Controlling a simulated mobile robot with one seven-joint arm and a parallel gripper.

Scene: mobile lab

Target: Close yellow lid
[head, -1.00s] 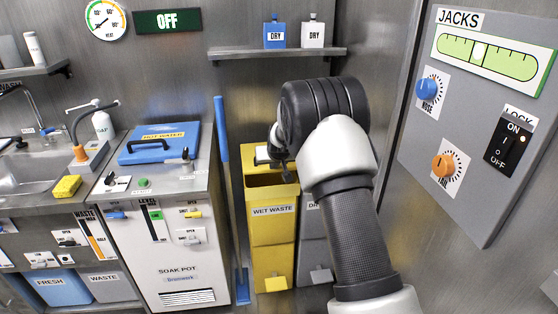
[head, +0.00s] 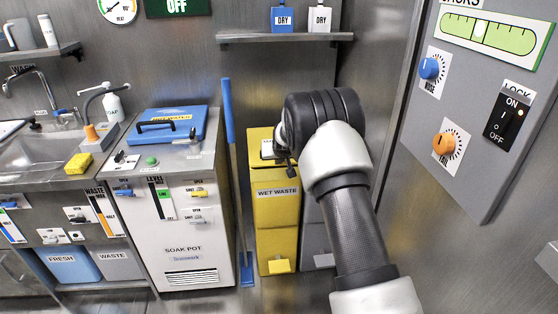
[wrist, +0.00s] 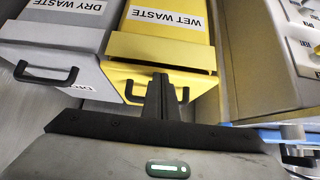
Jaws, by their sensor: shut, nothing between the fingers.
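In the wrist view the lid (wrist: 195,77) is at the bin's edge, with a black handle (wrist: 183,96). My gripper (wrist: 159,82) is shut and empty, with its fingers in front of the lid and overlapping the handle in the picture. I cannot tell whether they touch. In the head view my gripper (head: 283,153) is over the lid, partly hidden by my arm.
The grey dry waste bin (wrist: 48,45) stands beside the yellow one, its handle sticking out. The jacks panel (head: 475,130) is on the right wall.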

